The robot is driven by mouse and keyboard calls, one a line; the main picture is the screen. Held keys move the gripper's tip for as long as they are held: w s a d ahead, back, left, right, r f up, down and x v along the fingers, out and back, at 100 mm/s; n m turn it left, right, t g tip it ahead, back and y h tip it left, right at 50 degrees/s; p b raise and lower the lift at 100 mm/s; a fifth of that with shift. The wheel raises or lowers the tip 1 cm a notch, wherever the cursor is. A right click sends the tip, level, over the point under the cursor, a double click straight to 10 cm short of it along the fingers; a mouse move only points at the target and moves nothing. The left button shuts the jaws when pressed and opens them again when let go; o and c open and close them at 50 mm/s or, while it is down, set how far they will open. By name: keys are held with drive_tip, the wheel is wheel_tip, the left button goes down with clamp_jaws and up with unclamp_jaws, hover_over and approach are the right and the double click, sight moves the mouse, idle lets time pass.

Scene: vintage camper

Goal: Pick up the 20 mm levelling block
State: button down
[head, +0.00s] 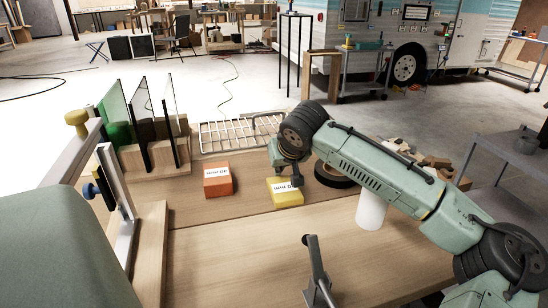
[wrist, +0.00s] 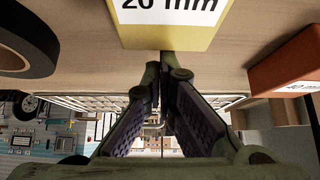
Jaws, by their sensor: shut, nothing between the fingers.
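The yellow levelling block (head: 286,198) lies on the wooden bench top, its white label facing up. In the wrist view the yellow block (wrist: 165,38) is cut by the top edge and its label reads 20 mm. My gripper (wrist: 163,72) has its fingertips together with nothing between them, close to the block's edge. In the head view my gripper (head: 294,178) is just above the far side of the yellow block, partly hidden by its own wrist. I cannot tell whether it touches the block.
An orange labelled block (head: 218,186) lies left of the yellow one. A black ring (head: 334,180) and a white cylinder (head: 371,212) are to the right. A wire rack (head: 225,134) lies behind; glass panes (head: 142,112) stand in a wooden holder at left. The front bench has a metal lever (head: 315,265).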

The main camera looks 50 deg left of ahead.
sight(283, 180)
drive_tip(key=d, duration=0.1)
drive_tip(key=s+d, duration=0.1)
drive_tip(key=shift+s+d, duration=0.2)
drive_tip(key=shift+d, duration=0.15)
